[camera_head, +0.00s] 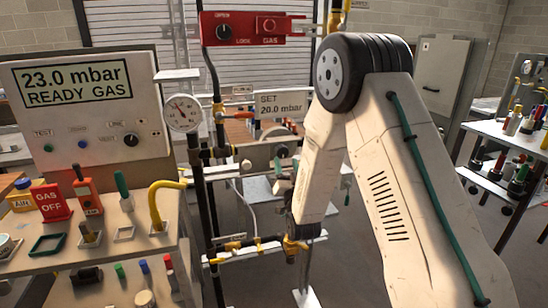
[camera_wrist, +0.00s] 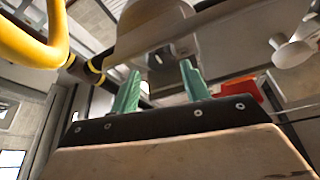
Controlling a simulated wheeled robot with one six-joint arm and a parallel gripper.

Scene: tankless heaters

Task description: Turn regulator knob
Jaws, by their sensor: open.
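A display panel (camera_head: 72,82) at the left of the head view reads 23.0 mbar, READY GAS. A sign (camera_head: 281,104) reads SET 20.0 mbar. A round dial gauge (camera_head: 183,113) stands left of it. Below the sign is grey pipework with a small dark round knob (camera_head: 282,151); I cannot tell if this is the regulator knob. My gripper is small and partly hidden by my arm in the head view. In the wrist view my gripper (camera_wrist: 158,90) is open, its green fingers apart, facing a grey rounded body (camera_wrist: 150,35). Contact cannot be told.
A yellow pipe (camera_wrist: 38,45) bends close by at the wrist view's left. A red GAS box (camera_head: 255,29) hangs above the pipework. A bench (camera_head: 125,222) with a red GAS OFF sign (camera_head: 52,203) and tools stands left. A tool cart (camera_head: 515,136) stands at the right.

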